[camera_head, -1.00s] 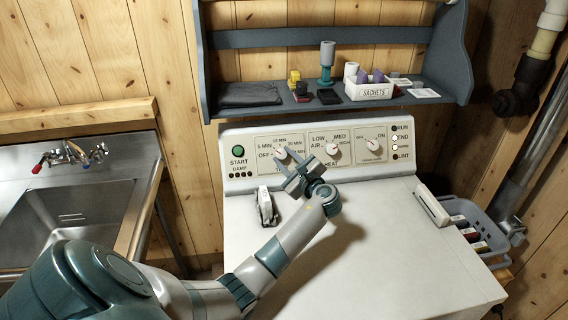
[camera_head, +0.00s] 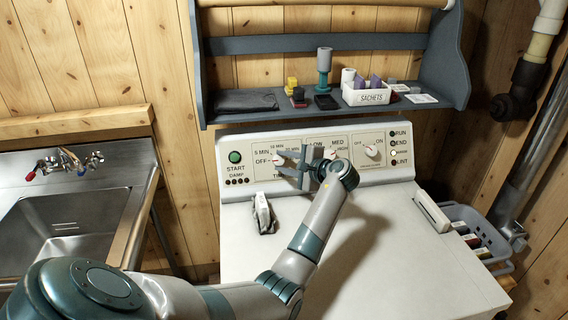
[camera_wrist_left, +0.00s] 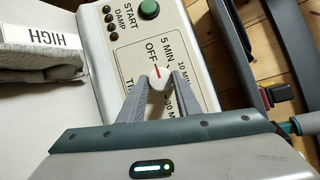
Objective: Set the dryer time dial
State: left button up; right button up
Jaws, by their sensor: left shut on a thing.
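The dryer time dial (camera_head: 278,160) is a small white knob with a red pointer line, on the left part of the dryer's control panel (camera_head: 246,142). In the left wrist view the dial (camera_wrist_left: 158,80) sits between the two grey fingers, and its red line points toward the OFF label (camera_wrist_left: 153,52). My left gripper (camera_head: 283,160) is shut on the dial, its fingers reaching in from the right in the head view. The fingers hide part of the time scale. My right gripper is not in view.
The heat dial (camera_head: 330,153) and an on/off dial (camera_head: 371,151) sit to the right. A blue shelf (camera_head: 240,117) hangs above, and a sink (camera_head: 65,235) stands left.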

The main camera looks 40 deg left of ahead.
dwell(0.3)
pick_arm(q)
jog(key=o, duration=1.1)
jog(key=shift+c, duration=0.2)
jog(key=shift+d+r, duration=0.1)
jog(key=shift+d, duration=0.4)
jog(key=b+v, duration=0.5)
jog(key=v, duration=1.1)
jog(key=shift+d+b, duration=0.15)
jog(key=shift+b, duration=0.15)
jog(key=shift+s, duration=0.2)
